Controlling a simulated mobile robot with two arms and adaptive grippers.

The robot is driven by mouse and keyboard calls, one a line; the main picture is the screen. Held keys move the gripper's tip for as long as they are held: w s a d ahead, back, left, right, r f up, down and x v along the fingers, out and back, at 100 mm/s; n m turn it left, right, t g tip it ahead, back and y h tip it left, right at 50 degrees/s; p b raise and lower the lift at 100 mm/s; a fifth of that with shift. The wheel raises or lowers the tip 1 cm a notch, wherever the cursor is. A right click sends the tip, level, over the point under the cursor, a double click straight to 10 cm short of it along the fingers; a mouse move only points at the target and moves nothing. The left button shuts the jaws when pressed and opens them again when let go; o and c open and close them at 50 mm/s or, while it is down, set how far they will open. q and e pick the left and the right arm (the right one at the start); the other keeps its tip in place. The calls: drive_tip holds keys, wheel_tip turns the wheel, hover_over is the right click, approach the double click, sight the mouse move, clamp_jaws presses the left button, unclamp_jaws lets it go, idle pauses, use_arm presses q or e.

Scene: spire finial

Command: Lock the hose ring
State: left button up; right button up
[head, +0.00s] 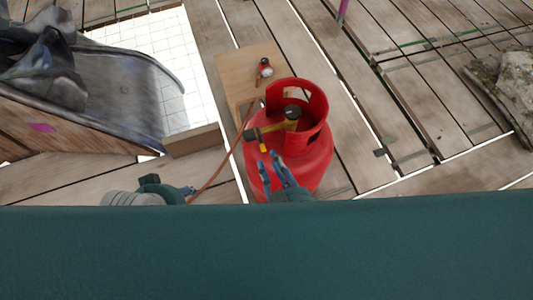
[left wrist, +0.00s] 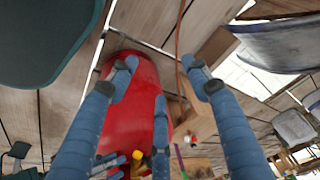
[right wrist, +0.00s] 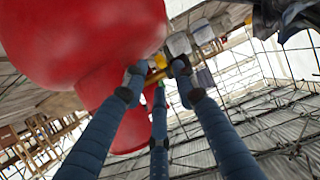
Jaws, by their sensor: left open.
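A red gas cylinder (head: 310,165) stands upright with an open collar around its top. Inside the collar is a yellow valve fitting (head: 292,125) with a dark round knob, a dark end and a short yellow tab. An orange hose (head: 215,175) runs along the cylinder's left side; I cannot make out a ring on it. My right gripper (head: 271,160) has its fingers spread just below the yellow tab; in the right wrist view yellow shows between the fingertips (right wrist: 158,78), contact unclear. My left gripper (left wrist: 160,75) is open and empty, facing the cylinder (left wrist: 135,100).
A wooden board (head: 245,68) behind the cylinder carries a small red-and-white gauge-like part (head: 265,70). A dark draped sheet (head: 115,85) lies at left, a grey rock (head: 510,85) at right. The plank floor (head: 400,130) has gaps. A green surface (head: 266,255) fills the foreground.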

sight(264, 150)
drive_tip(key=shift+x, duration=1.2)
drive_tip(key=shift+b+x, duration=0.4)
drive_tip(key=shift+x, duration=0.55)
use_arm(q)
drive_tip(key=shift+w+d+r+t, duration=0.1)
drive_tip(key=shift+w+d+t, duration=0.2)
drive_tip(key=shift+w, duration=0.5)
drive_tip(key=shift+w+d+r+t, duration=0.15)
drive_tip(key=shift+w+t, duration=0.2)
drive_tip(key=shift+w, duration=0.4)
drive_tip(key=shift+w+d+r+t, duration=0.1)
drive_tip(key=shift+w+d+t, duration=0.2)
drive_tip(key=shift+w, duration=0.5)
use_arm(e)
drive_tip(key=shift+w+a+f, duration=0.1)
drive_tip(key=shift+w+a, duration=0.05)
drive_tip(key=shift+w, duration=0.05)
clamp_jaws()
